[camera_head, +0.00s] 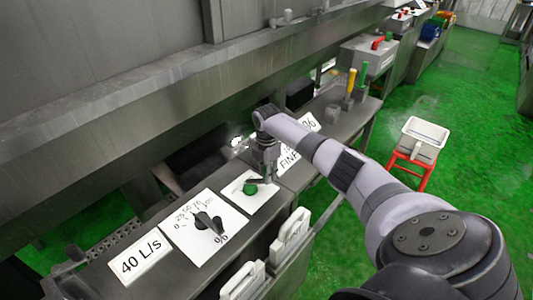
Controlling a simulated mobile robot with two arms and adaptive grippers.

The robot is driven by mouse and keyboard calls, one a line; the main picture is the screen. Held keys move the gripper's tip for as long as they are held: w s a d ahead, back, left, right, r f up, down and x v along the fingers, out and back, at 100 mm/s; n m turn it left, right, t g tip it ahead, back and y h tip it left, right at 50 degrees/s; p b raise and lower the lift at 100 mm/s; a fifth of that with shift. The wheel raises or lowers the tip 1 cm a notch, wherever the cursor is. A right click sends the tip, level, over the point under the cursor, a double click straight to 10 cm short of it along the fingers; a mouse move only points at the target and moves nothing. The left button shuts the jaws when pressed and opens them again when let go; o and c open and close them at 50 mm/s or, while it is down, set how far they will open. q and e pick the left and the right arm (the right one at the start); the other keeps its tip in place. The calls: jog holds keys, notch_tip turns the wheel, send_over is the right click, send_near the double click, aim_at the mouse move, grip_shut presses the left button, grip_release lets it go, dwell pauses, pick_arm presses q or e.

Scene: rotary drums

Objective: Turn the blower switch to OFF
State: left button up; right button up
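A green round knob (250,188) sits on a white plate (262,201) on the steel console; I cannot read whether it is the blower switch. My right gripper (267,178) points down just above and beside this knob, at its right. A dark fingertip is close to the knob; I cannot tell if they touch. The gripper is small and seen from behind, so its opening is unclear. A black dial (208,222) with a percent scale is on another white plate (188,238) to the left. My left gripper is not in view.
A "40 L/s" label (141,257) lies at the console's left. White holders (290,236) hang on its front edge. Yellow and green handles (351,81) stand farther back. A white bin on a red stool (421,140) stands on the green floor at right.

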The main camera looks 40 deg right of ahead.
jog(key=o, duration=0.3)
notch_tip(320, 180, up, 12)
dwell(0.7)
jog(key=shift+f, duration=0.1)
